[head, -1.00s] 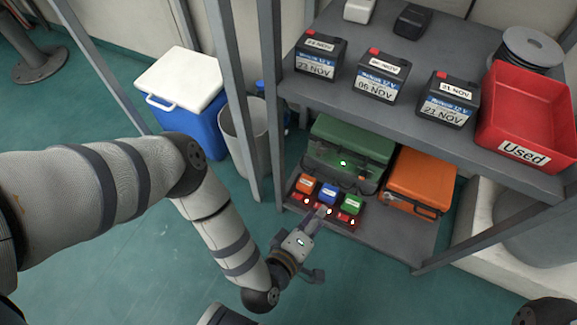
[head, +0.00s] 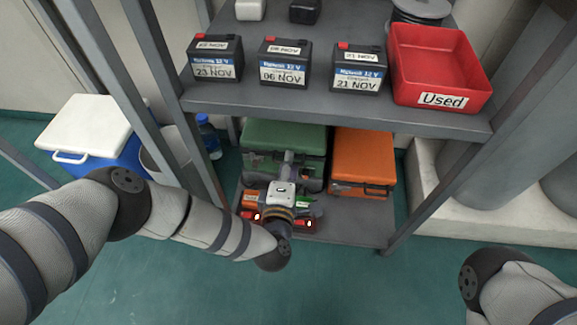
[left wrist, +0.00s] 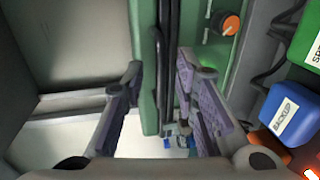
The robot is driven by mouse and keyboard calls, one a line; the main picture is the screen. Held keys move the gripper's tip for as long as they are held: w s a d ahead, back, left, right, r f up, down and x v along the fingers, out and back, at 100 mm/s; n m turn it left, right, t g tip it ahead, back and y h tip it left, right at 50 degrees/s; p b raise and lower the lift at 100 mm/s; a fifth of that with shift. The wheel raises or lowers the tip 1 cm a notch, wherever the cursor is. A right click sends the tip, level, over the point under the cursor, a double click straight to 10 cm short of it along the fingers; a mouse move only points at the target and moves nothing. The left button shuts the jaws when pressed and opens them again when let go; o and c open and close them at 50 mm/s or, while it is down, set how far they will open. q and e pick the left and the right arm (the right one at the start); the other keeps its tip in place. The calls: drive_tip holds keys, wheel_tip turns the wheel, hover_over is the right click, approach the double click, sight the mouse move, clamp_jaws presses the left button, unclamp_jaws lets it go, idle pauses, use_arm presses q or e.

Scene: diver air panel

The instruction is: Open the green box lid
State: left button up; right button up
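The green box (head: 284,133) stands on the lower shelf, its lid down. My left gripper (head: 290,162) is at its front, pointing at it and hiding part of the front face. In the left wrist view the gripper (left wrist: 159,66) has its two fingers apart, with the box's green edge (left wrist: 146,50) and a dark strip between them. I cannot tell whether a finger touches the box. An orange knob (left wrist: 229,23) shows on the box's green face. My right gripper is out of view.
An orange case (head: 362,155) stands right of the green box. Small coloured packs on a red base sit before it, partly hidden by my left gripper. The upper shelf (head: 250,98) hangs above, with batteries and a red bin (head: 440,62). A shelf post (head: 175,90) stands at left.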

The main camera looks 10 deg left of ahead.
use_arm(q)
drive_tip(key=shift+c, duration=0.4)
clamp_jaws()
drive_tip(key=shift+r, duration=0.1)
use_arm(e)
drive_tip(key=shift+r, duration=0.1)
